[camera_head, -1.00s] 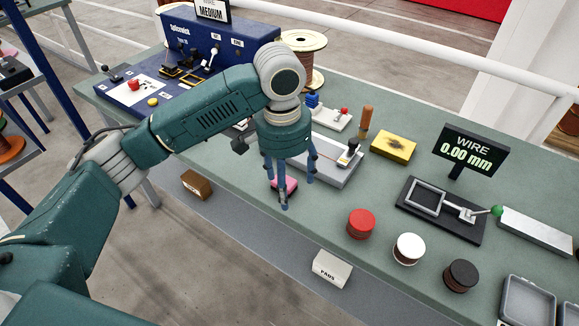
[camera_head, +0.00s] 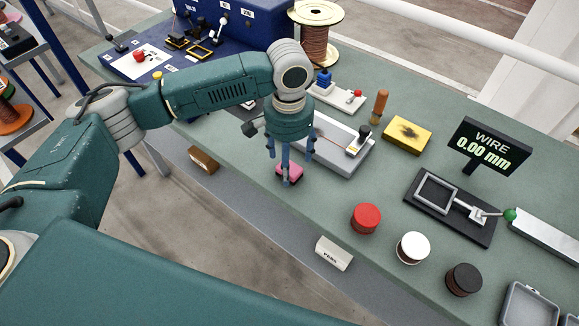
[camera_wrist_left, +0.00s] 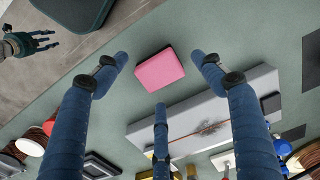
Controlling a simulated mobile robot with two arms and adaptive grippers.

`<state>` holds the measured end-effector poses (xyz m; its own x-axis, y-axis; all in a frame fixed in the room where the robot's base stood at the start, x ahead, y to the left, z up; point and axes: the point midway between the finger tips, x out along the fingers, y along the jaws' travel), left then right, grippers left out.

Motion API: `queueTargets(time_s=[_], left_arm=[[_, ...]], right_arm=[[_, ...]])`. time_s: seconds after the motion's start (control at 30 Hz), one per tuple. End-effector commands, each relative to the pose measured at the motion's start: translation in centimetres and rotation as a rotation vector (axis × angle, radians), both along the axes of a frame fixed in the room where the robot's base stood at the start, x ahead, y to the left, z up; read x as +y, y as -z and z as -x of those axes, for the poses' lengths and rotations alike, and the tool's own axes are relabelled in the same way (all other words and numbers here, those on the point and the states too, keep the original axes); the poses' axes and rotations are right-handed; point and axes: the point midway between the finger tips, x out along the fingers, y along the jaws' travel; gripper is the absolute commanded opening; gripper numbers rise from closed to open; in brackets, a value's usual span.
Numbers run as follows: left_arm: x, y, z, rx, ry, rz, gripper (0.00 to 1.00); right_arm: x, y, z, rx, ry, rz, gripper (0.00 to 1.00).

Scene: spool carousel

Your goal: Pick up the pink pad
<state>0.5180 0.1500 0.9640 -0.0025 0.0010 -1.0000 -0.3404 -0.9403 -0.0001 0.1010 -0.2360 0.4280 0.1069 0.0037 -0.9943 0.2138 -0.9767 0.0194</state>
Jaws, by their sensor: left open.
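The pink pad (camera_head: 290,171) lies flat on the green bench near its front edge. It also shows whole in the left wrist view (camera_wrist_left: 160,70). My left gripper (camera_head: 287,162) points down over the pad with its blue fingers spread open. One finger crosses in front of the pad in the head view. In the left wrist view the pad sits between the two upper fingertips and above the third one, and nothing is gripped. My right gripper (camera_wrist_left: 24,43) shows at the top left of the left wrist view, away from the pad, its fingers spread and empty.
A grey fixture with a black knob (camera_head: 352,152) stands just behind the pad. A yellow block (camera_head: 407,135), a red-topped spool (camera_head: 366,218) and a white-topped spool (camera_head: 413,248) are to the right. A PADS label (camera_head: 334,254) is at the bench's front edge.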

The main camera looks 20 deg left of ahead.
Motion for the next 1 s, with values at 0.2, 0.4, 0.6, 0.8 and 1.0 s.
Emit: queueTargets(time_s=[0.2,0.4,0.6,0.8,1.0], left_arm=[[0.0,1.6,0.0,-0.001,0.002,-0.001,0.69],[-0.1,1.7,0.0,-0.002,0.002,0.001,0.65],[-0.1,1.6,-0.1,-0.002,0.002,0.001,0.25],[-0.1,1.6,-0.1,-0.002,0.002,0.001,0.12],[-0.1,1.4,-0.1,-0.003,0.002,0.001,0.12]], right_arm=[[0.5,-0.4,-1.0,-0.012,0.001,-0.006,0.4],[0.5,-0.2,1.4,0.022,0.002,-0.003,0.4],[0.4,-0.2,2.2,0.033,0.002,-0.002,0.4],[0.3,-0.2,1.6,0.024,0.002,-0.002,0.4],[0.1,-0.2,0.7,0.01,0.001,-0.001,0.4]])
